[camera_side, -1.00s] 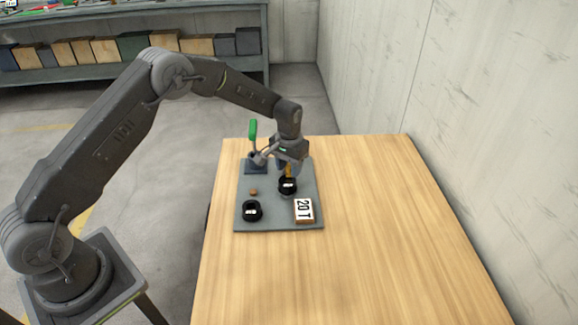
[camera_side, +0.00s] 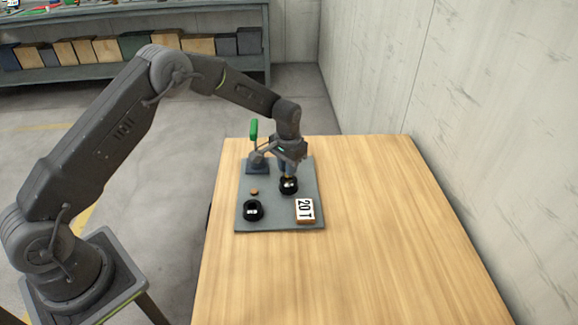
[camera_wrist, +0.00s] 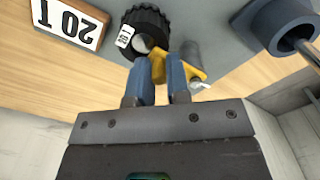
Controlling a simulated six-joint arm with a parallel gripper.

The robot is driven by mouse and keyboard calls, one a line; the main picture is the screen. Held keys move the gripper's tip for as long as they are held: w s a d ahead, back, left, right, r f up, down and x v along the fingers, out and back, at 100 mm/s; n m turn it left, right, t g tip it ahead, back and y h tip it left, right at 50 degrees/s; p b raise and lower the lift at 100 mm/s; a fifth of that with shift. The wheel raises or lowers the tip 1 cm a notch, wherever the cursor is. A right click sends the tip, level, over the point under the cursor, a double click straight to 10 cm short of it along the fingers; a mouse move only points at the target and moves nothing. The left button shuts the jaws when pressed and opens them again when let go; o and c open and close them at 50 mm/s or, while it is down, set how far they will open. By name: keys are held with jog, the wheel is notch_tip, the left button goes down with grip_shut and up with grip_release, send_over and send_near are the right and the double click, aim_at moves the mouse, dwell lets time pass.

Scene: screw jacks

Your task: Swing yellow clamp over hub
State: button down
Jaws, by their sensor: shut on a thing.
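The yellow clamp (camera_wrist: 158,66) shows in the wrist view, running beside a grey post (camera_wrist: 191,51). My gripper (camera_wrist: 162,68) has its two blue fingers closed on it. It also shows in the side view (camera_side: 288,172), low over the plate. The black ribbed hub (camera_wrist: 150,20) with a white label lies beyond the fingertips, and the clamp's left end overlaps its near edge in this view. I cannot tell whether they touch. In the side view this hub (camera_side: 289,187) sits just below my gripper, which hides most of the clamp.
A second black hub (camera_side: 253,211), a small brown piece (camera_side: 254,191) and a "20 T" block (camera_side: 304,210) are on the grey plate (camera_side: 277,214). A blue base (camera_side: 257,167) with a green handle (camera_side: 254,130) stands at the back left. The wooden table (camera_side: 400,230) is clear to the right.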

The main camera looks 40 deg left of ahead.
jog(key=c, duration=1.1)
grip_release()
jog(key=shift+r, duration=0.1)
notch_tip(320, 180, up, 14)
jog(key=shift+f, duration=0.2)
